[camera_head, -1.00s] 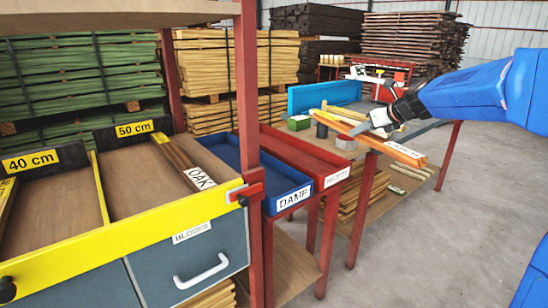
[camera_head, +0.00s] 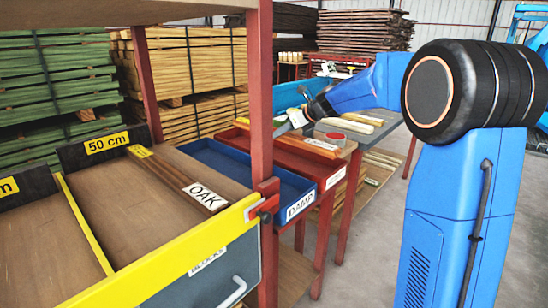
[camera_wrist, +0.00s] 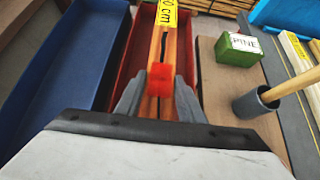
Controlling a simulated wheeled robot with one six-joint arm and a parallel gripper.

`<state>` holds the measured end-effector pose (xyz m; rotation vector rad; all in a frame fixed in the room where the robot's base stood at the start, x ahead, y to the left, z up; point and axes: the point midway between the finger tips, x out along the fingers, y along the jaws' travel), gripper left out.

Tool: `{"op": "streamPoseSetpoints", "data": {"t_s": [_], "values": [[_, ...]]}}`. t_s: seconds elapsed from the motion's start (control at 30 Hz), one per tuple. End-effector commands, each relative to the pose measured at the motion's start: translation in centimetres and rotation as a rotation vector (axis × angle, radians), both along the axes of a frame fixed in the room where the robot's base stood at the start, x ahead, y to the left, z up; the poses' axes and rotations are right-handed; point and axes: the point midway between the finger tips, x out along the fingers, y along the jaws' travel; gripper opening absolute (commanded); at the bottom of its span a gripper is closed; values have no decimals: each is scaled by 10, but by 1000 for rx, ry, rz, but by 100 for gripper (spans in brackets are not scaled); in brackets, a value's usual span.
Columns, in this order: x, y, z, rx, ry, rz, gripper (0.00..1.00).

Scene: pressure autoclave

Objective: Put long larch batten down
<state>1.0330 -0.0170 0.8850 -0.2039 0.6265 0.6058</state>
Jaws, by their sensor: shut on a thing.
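My gripper (camera_wrist: 160,85) is shut on an orange-brown batten (camera_wrist: 171,45), with a red band at the jaws and a yellow label ending in "0 cm" towards its far end. In the head view my gripper (camera_head: 305,118) is partly hidden by my arm. There the batten (camera_head: 285,132) lies across the line of the red tray (camera_head: 262,145), with a white label at its near end. In the wrist view it is over or close above the red tray (camera_wrist: 143,30); I cannot tell whether it touches. The 50 cm bay (camera_head: 115,205) holds dark battens labelled OAK (camera_head: 180,178).
A blue DAMP tray (camera_head: 289,197) stands left of the red tray. A red rack post (camera_head: 260,100) and yellow front rail (camera_head: 165,250) are nearby.

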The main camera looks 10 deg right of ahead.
Motion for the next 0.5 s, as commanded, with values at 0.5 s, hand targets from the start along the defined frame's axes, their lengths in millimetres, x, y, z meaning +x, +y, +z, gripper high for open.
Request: {"op": "streamPoseSetpoints", "data": {"t_s": [0.5], "values": [[0,0,-64,1,3,0,1]]}}
